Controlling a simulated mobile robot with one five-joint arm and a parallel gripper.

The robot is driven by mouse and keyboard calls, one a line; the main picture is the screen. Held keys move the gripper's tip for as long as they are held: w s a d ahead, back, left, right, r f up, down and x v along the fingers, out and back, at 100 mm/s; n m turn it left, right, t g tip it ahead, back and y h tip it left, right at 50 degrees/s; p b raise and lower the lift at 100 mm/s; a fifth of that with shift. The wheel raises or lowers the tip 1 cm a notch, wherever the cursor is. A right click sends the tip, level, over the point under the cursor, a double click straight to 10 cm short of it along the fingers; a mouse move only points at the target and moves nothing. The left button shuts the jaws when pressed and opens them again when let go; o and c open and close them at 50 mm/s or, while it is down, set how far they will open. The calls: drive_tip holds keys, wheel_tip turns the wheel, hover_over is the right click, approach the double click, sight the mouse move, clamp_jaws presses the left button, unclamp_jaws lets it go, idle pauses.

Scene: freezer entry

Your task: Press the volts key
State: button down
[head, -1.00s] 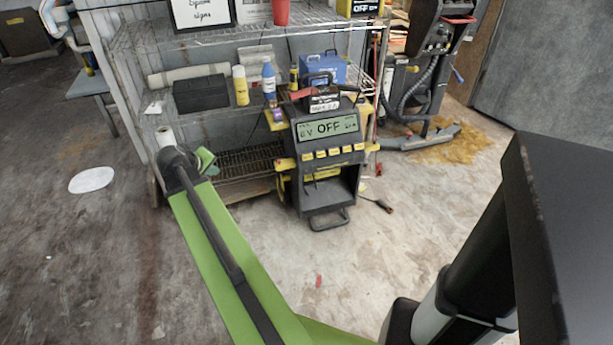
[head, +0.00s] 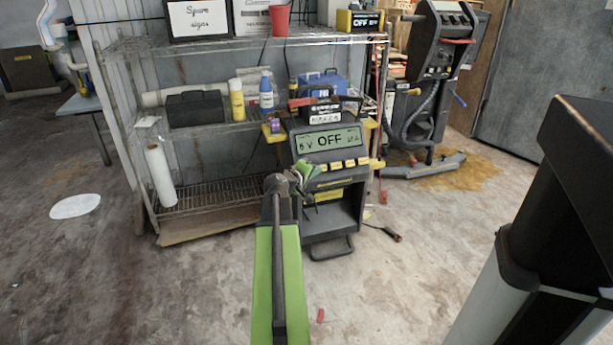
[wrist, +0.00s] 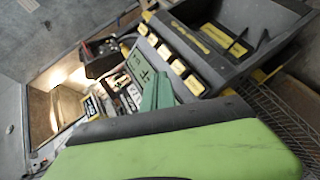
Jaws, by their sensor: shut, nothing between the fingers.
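A dark charger (head: 330,218) with a grey-green display (head: 328,141) stands in front of the shelf. The display reads "6 V", "OFF" and a small right-hand figure. Below it runs a row of yellow-fronted keys (head: 336,165); their labels are too small to read, so I cannot tell which is volts. My gripper (head: 311,172) is shut and empty, in front of the left end of the row, hiding the leftmost key in the head view. In the wrist view the green fingers (wrist: 157,93) lie beside the display (wrist: 141,67), near the pale keys (wrist: 178,67). Contact is unclear.
A wire shelf (head: 215,192) with a black toolbox (head: 196,109), bottles and a white roll (head: 161,175) stands behind and left. A blue case (head: 322,83) sits behind the charger. Another machine (head: 436,50) stands at the right. The front floor is mostly clear.

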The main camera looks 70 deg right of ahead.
drive_tip(key=w+d+f+b, duration=0.4)
drive_tip(key=d, duration=0.1)
drive_tip(key=shift+w+d+f+b, duration=0.35)
drive_tip(key=shift+w, duration=0.05)
idle(2.0)
drive_tip(key=shift+w+d+f, duration=0.2)
drive_tip(key=shift+w+d, duration=0.1)
drive_tip(key=shift+w+d+f+b, duration=0.25)
drive_tip(key=shift+d+b, duration=0.05)
drive_tip(key=shift+b, duration=0.15)
idle(0.6)
idle(0.3)
drive_tip(key=shift+s+a+r+p, duration=0.45)
drive_tip(key=shift+a, duration=0.15)
